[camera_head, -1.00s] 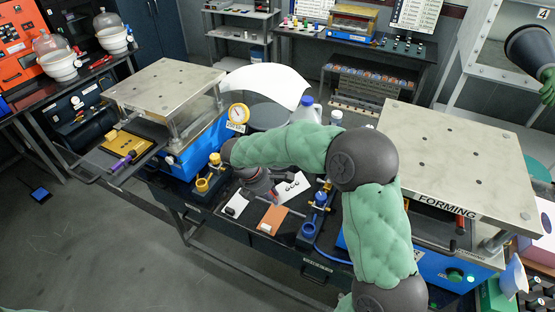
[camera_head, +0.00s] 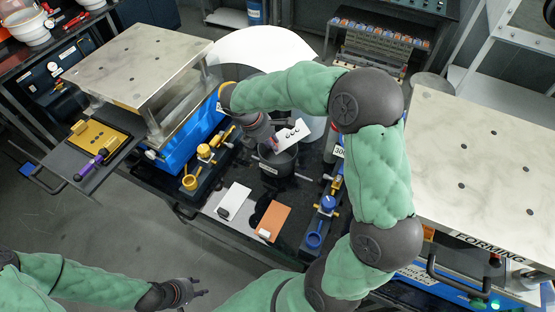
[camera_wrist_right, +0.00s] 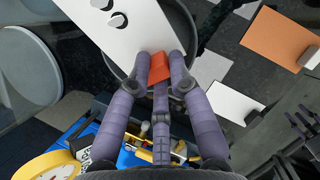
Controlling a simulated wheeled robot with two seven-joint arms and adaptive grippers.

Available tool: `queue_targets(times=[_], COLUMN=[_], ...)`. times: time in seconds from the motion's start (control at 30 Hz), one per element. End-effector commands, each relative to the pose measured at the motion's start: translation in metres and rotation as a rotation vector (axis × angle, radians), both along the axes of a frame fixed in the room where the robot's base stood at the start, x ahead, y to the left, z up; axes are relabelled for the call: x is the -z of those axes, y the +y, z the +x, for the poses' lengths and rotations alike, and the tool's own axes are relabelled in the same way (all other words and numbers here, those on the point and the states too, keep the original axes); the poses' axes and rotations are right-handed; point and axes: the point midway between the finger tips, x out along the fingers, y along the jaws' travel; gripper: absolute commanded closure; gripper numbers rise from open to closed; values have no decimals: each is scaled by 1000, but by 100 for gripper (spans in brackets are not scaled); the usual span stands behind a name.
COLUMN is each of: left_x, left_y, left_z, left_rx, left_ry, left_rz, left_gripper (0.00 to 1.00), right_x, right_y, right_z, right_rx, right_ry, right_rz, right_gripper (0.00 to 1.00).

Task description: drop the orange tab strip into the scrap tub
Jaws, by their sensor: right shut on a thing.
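The orange tab strip (camera_head: 295,133) is a white plate with dark round marks and an orange tab. My right gripper (camera_head: 273,144) is shut on that tab, which shows between its fingers in the right wrist view (camera_wrist_right: 160,67). The plate (camera_wrist_right: 125,32) extends beyond the fingertips. The scrap tub (camera_head: 277,172) is a dark round tub on the bench. The strip is above its opening, and part of the tub's rim (camera_wrist_right: 191,22) shows behind the plate in the wrist view. My left gripper (camera_head: 203,288) looks open and empty at the lower left.
A white card (camera_head: 236,196) and an orange card (camera_head: 273,217) lie on the bench in front of the tub. Yellow (camera_head: 205,152) and blue (camera_head: 328,205) fixtures flank them. Large presses (camera_head: 140,60) stand left and right (camera_head: 480,160).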

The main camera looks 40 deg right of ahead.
Motion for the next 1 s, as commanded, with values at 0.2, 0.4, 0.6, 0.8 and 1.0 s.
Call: queue_targets(times=[0.2, 0.4, 0.6, 0.8, 1.0], left_x=[27, 42, 43, 42, 42], left_y=[0, 0, 0, 0, 0], left_z=[0, 0, 0, 0, 0], left_rx=[0, 0, 0, 0, 0], left_ry=[0, 0, 0, -1, -1], left_rz=[0, 0, 0, 0, 0], left_gripper=[60, 60, 60, 60, 60], right_x=[28, 44, 45, 45, 45], right_y=[0, 0, 0, 0, 0], right_z=[0, 0, 0, 0, 0], right_rx=[0, 1, 1, 1, 0], right_ry=[0, 0, -1, 0, 0], right_rz=[0, 0, 0, 0, 0], right_gripper=[100, 100, 100, 65, 52])
